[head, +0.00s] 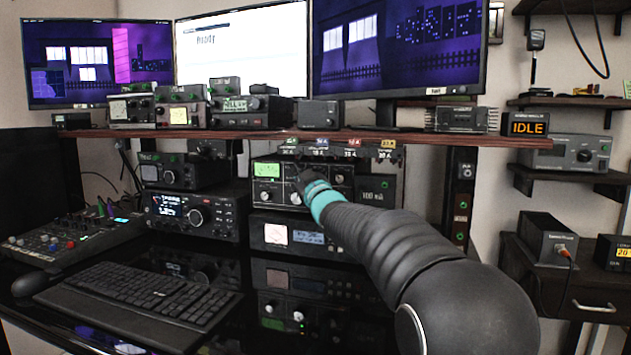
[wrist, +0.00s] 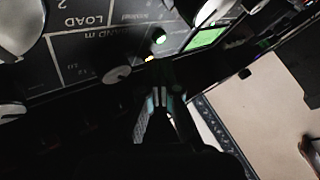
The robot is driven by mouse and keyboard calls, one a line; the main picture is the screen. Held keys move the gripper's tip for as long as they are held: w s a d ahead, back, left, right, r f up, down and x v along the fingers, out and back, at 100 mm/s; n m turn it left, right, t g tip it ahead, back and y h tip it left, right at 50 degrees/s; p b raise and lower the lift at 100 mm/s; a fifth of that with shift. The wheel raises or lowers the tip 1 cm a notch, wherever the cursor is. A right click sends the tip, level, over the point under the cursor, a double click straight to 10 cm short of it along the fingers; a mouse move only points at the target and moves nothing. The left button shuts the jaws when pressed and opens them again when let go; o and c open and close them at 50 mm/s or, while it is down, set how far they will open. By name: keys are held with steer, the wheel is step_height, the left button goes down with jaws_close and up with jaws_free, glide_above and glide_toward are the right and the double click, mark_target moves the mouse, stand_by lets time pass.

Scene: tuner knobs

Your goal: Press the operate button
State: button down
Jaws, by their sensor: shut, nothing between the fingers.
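The tuner unit (head: 267,196) sits under the wooden shelf in the head view, with a green-lit meter and white-faced knobs. My gripper (head: 303,181) is in front of its face and hides part of it. In the wrist view the tuner panel (wrist: 95,48) appears upside down, with the lettering LOAD and BAND. My gripper's narrow fingertips (wrist: 160,94) are together and empty, near the panel edge. A small round white control (wrist: 159,39) with a green glow and a yellow light lie beyond the tips. I cannot read an operate label, or tell whether the tips touch anything.
A shelf (head: 250,135) with small radios and three monitors is above. More radio units (head: 193,213) stand at the left and below the tuner. A keyboard (head: 140,293) and a mixer (head: 70,235) lie on the dark desk. An amber display (head: 528,128) reads IDLE at right.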

steer(key=shift+s+a+f+b, duration=0.1)
steer(key=shift+s+f+b, duration=0.05)
steer(key=shift+s+b, duration=0.3)
steer(key=shift+s, duration=0.1)
steer(key=shift+a, duration=0.1)
steer(key=shift+s+a+b, duration=0.4)
steer(key=shift+s+b, duration=0.45)
steer(key=shift+s, duration=0.05)
steer(key=shift+s+a+b, duration=0.35)
steer(key=shift+s+b, duration=0.5)
steer(key=shift+s, duration=0.1)
steer(key=shift+s+a+b, duration=0.4)
steer(key=shift+s+b, duration=0.45)
steer(key=shift+s, duration=0.05)
